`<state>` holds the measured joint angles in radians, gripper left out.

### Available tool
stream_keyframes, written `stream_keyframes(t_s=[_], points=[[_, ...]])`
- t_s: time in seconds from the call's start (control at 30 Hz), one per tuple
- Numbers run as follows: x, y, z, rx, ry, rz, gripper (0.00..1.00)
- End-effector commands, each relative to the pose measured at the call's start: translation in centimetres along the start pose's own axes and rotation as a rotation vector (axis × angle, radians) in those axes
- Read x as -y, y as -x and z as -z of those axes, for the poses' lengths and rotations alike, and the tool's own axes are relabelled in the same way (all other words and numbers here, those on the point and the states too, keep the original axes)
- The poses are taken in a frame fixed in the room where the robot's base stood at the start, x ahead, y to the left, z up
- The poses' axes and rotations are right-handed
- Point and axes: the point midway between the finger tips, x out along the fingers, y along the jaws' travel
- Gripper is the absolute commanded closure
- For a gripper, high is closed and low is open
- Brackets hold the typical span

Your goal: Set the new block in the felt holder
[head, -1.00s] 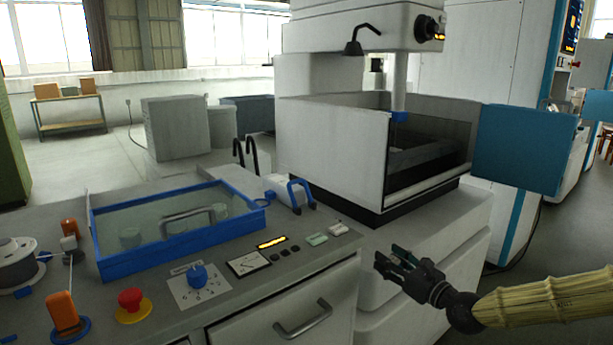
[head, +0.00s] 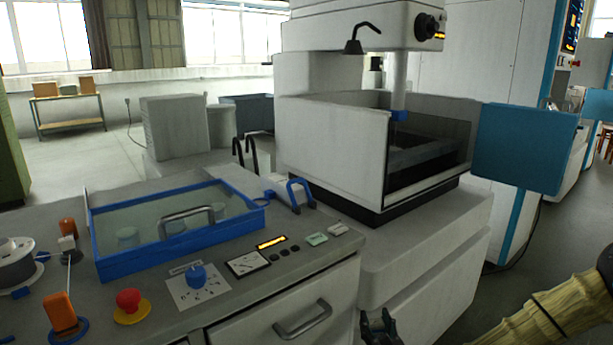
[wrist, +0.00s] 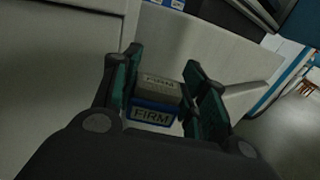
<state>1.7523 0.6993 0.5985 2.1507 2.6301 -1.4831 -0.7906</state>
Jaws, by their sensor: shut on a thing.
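My gripper (wrist: 165,90) is shut on a small block (wrist: 157,95), with its two dark green fingers on either side of it. The block has a greyish top and a blue front, and both carry the word FIRM. In the head view my gripper (head: 379,324) is low at the bottom edge, in front of the white machine cabinet and right of the drawer. The block cannot be made out there. I cannot identify a felt holder in either view.
A grey worktop carries a blue-framed glass-lidded tray (head: 180,245), a blue knob (head: 197,275), a red button (head: 129,300) and a blue looped handle (head: 300,194). A drawer handle (head: 303,320) juts out left of my gripper. Open floor (head: 540,255) lies to the right.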

Motion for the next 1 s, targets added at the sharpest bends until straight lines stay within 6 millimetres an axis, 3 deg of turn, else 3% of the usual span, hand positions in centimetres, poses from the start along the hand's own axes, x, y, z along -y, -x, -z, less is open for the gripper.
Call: stream_keyframes(t_s=[0.1, 0.43, 0.93, 1.0], points=[[-0.4, 0.5, 1.8, -0.004, 0.001, 0.039, 0.81], [-0.9, 1.2, 4.4, -0.002, -0.001, 0.112, 0.81], [-0.6, 1.2, 4.2, -0.001, -0.001, 0.112, 0.81], [-0.9, 1.9, 3.1, -0.003, 0.0, 0.107, 0.81]])
